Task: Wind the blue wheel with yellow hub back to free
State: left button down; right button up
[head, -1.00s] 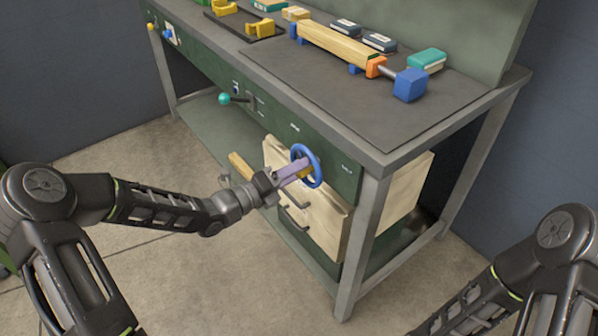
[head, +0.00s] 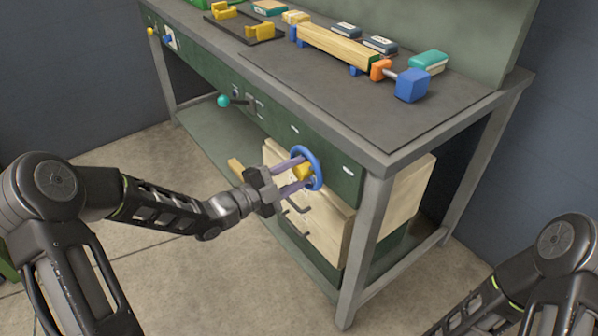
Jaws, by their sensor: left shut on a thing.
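The blue wheel (head: 317,163) with its yellow hub (head: 305,171) is mounted on the dark green front panel of the workbench, near its right end. My left gripper (head: 304,172) reaches it from the left and front. Its two purple fingers lie one above the other, shut on the yellow hub inside the blue rim. The fingers hide part of the hub and of the rim's left side. My right arm enters at the lower right, and its gripper is outside the view.
Pale wooden drawers (head: 325,222) with dark handles sit just below the wheel. A teal-knobbed lever (head: 223,101) sticks out further left on the panel. A wooden clamp (head: 340,45), blue block (head: 412,85) and teal box (head: 429,61) lie on the bench top (head: 350,105).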

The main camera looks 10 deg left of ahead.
pick_arm(q)
jog(key=n, duration=0.2)
jog(key=shift+n, duration=0.4)
jog(key=n+p, duration=0.1)
jog(key=n, duration=0.2)
jog(key=shift+n, duration=0.3)
jog(key=n+p, duration=0.1)
jog(key=n, duration=0.2)
jog(key=shift+n, duration=0.3)
jog(key=n+p, duration=0.1)
jog(key=n, duration=0.2)
jog(key=shift+s+n+p, duration=0.1)
jog(key=shift+n+p, duration=0.25)
jog(key=shift+n, duration=0.05)
jog(key=n+p, duration=0.2)
jog(key=n, duration=0.4)
jog(key=shift+d, duration=0.1)
jog(key=n+p, duration=0.2)
jog(key=n, duration=0.3)
